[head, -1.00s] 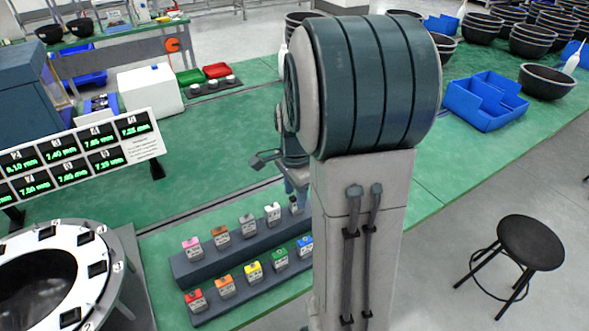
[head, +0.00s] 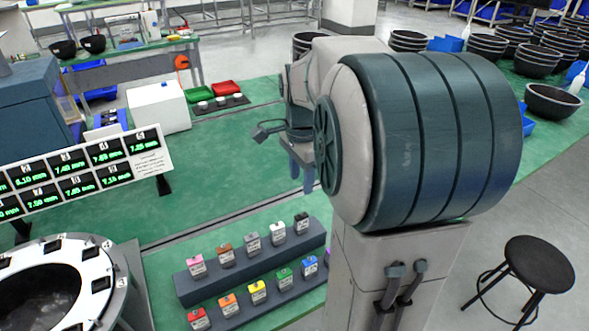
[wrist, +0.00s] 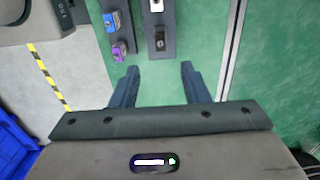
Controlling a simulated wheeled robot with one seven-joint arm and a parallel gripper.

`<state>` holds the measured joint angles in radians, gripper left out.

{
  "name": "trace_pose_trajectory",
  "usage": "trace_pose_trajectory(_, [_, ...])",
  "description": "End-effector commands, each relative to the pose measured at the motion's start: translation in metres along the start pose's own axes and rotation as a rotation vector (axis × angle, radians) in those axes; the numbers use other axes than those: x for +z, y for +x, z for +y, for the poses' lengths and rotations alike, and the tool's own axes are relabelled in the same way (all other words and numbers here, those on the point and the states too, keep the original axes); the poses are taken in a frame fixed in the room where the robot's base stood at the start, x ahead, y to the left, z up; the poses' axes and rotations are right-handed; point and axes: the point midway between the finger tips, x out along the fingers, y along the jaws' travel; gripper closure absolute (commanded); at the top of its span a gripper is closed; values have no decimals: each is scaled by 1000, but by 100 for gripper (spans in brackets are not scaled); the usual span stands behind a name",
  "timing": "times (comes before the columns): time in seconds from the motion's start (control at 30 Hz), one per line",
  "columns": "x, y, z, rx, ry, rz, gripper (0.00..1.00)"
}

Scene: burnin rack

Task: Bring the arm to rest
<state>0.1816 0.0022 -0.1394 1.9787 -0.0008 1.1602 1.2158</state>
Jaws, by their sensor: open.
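My gripper (wrist: 160,85) shows in the wrist view with its two blue-grey fingers spread apart and nothing between them. In the head view my gripper (head: 300,175) hangs above the green table, partly hidden behind my arm's large teal joint. In the wrist view the fingers point toward the end of the dark block racks, with a purple block (wrist: 118,53) and a black block (wrist: 159,39) just beyond them. The fingers touch nothing that I can see.
Two dark racks (head: 190,292) of coloured blocks stand on the green table (head: 215,165). A display board (head: 85,170) and a round white-rimmed fixture (head: 105,262) are at left. A black stool (head: 540,262) is at lower right. Stacked bowls (head: 536,60) stand at the back right.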

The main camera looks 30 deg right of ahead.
Motion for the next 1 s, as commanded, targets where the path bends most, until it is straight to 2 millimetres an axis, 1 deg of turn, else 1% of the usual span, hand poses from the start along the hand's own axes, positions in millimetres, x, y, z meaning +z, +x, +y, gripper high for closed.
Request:
trace_pose_trajectory(0.23, [2, 0, 1, -3, -13, 0, 59])
trace_pose_trajectory(0.37, [16, -2, 11, -26, -145, 3, 59])
trace_pose_trajectory(0.47, [37, -2, 26, -61, -354, 15, 59])
trace_pose_trajectory(0.6, [69, 2, 54, -116, -716, 51, 59])
trace_pose_trajectory(0.7, [89, 8, 75, -149, -970, 88, 59])
trace_pose_trajectory(0.8, [104, 15, 93, -173, -1192, 128, 59])
trace_pose_trajectory(0.9, [114, 21, 107, -187, -1358, 164, 59])
trace_pose_trajectory(1.0, [119, 25, 115, -195, -1463, 189, 59])
